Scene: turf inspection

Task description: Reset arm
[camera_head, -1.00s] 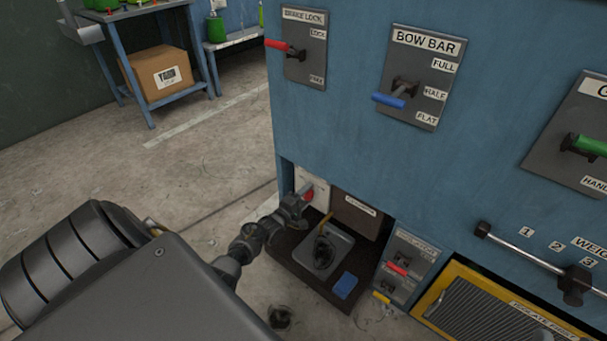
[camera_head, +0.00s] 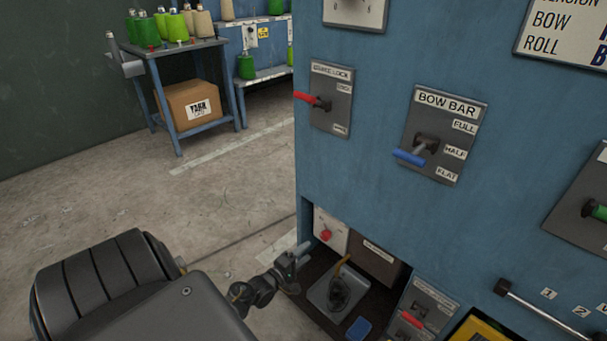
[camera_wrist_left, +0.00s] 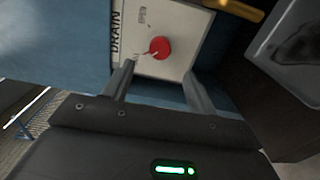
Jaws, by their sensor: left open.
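My left arm comes in from the lower left of the head view. Its gripper (camera_head: 297,256) is open and empty, at the mouth of the low recess in the blue machine. A red knob (camera_head: 326,235) on a white panel (camera_head: 331,223) is just beyond it, to its upper right. In the left wrist view the two fingers (camera_wrist_left: 158,69) are spread apart. The fingers appear clear of the knob. My right gripper is in neither view.
The recess holds a grey tray (camera_head: 322,294), a brown box (camera_head: 377,264) and a blue block (camera_head: 358,328). The blue machine face (camera_head: 365,180) carries a red lever (camera_head: 312,99) and a blue lever (camera_head: 408,157). Open floor (camera_head: 220,205) lies left.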

